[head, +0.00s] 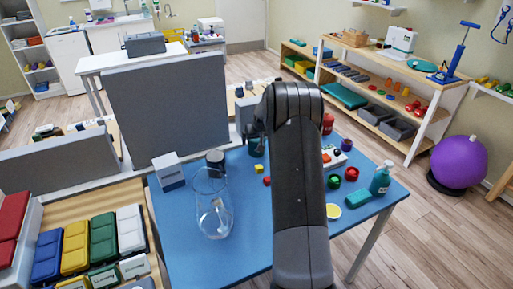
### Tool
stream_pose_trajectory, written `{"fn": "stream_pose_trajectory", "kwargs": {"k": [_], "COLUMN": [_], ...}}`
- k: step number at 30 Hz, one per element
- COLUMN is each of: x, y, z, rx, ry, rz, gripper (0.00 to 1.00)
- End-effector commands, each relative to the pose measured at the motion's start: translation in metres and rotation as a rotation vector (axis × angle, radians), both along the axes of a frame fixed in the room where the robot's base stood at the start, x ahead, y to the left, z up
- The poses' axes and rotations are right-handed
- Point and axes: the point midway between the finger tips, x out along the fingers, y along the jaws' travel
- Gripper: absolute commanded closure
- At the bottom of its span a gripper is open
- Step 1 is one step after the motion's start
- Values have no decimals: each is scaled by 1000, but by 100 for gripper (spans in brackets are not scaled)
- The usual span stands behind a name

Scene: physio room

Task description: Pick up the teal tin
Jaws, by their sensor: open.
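A dark teal tin (257,148) stands on the blue table (260,222), towards its back edge. My arm covers its right side. My gripper (250,133) is just above the tin, partly hidden behind my own arm. It is open; its fingertips are hard to make out, and I cannot tell whether they touch the tin.
A clear glass vase (212,205), a dark jar (215,160) and a white box (168,172) stand left of the tin. Small coloured pots and a teal pump bottle (381,178) are at right. A grey divider (165,105) rises behind the table's left part.

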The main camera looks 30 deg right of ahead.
Motion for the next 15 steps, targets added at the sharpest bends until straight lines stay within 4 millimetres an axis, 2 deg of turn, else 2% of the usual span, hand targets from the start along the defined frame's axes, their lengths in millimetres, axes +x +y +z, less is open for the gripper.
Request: {"fn": "stream_pose_trajectory", "kwargs": {"k": [5, 10, 15], "x": [5, 13, 22], "y": [-1, -4, -6], "z": [-10, -34, -48], "rx": [0, 1, 0], "ry": [0, 2, 0], "rz": [0, -1, 0], "gripper": [7, 7, 7]}}
